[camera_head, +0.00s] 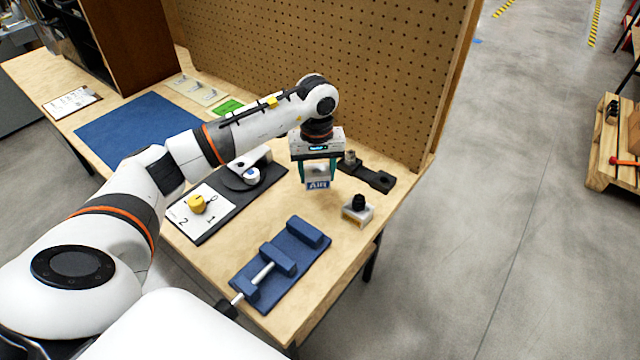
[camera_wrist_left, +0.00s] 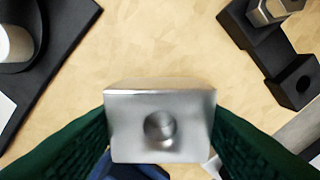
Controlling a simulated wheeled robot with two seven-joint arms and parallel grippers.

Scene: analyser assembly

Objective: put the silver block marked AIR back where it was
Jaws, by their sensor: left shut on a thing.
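The silver block marked AIR (camera_head: 317,178) hangs above the table in my left gripper (camera_head: 318,170), with its blue AIR label facing the head camera. In the left wrist view the block (camera_wrist_left: 160,125) shows its metal top with a round hole, between the two green-padded fingers. My left gripper is shut on it. A black bracket (camera_head: 376,179) with a metal fitting lies just behind and to the right of the block; it also shows in the left wrist view (camera_wrist_left: 262,42). My right gripper is not in view.
A blue vise (camera_head: 305,232) lies at the table front. A small pale block with a black knob (camera_head: 357,210) stands near the right edge. A dark plate with a yellow knob (camera_head: 197,204) is on the left. A pegboard (camera_head: 330,70) closes the back.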

